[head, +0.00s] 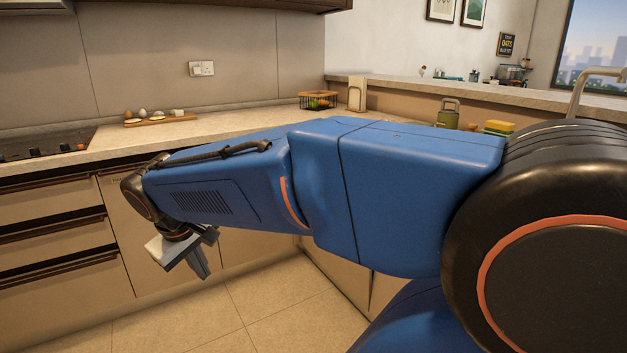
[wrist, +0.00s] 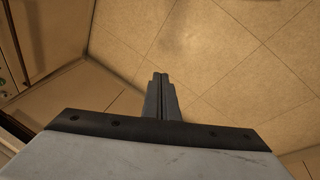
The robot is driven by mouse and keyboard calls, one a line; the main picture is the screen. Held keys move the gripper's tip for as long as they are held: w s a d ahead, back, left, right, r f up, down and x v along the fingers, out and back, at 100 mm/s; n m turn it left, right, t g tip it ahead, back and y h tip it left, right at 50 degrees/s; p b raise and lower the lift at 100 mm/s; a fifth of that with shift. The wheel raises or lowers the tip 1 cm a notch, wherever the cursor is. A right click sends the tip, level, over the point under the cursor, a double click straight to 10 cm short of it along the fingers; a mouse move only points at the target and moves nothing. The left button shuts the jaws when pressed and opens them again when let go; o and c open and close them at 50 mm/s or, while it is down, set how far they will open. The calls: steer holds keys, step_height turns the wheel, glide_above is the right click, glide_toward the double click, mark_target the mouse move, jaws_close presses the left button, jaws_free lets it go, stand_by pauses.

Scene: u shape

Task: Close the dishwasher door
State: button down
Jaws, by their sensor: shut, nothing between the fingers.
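I cannot pick out an open dishwasher door in either view. In the head view flat beige cabinet fronts (head: 140,240) stand under the counter to the left, and I cannot tell if one of them is the dishwasher. My gripper (head: 204,274) is shut and empty, pointing down in front of these fronts, above the floor. In the wrist view the two fingers (wrist: 160,78) are together over the tiles, with nothing between them. My blue arm hides much of the cabinet row in the middle and right.
Drawers (head: 55,225) with dark handles sit at the left under a dark cooktop (head: 45,146). The counter (head: 225,128) holds a board (head: 160,118) with eggs and a wire basket (head: 318,101). The tiled floor (head: 215,315) below the gripper is clear.

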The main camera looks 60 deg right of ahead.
steer(key=w+d+f+m+g+h, duration=0.1)
steer(key=w+d+m+g+h, duration=0.35)
steer(key=d, duration=1.25)
steer(key=w+d+f+n+g+h, duration=0.15)
steer(key=w+d, duration=0.55)
steer(key=d, duration=0.9)
steer(key=w+d+f+m+g+h, duration=0.15)
steer(key=w+d+g+h, duration=0.3)
steer(key=d, duration=1.25)
steer(key=w+d+f+g+h, duration=0.15)
steer(key=d+f, duration=0.45)
steer(key=d, duration=0.7)
steer(key=shift+h, duration=0.4)
steer(key=x, duration=1.3)
steer(key=shift+s+d, duration=0.2)
steer(key=shift+s, duration=0.05)
steer(key=shift+s+d, duration=0.1)
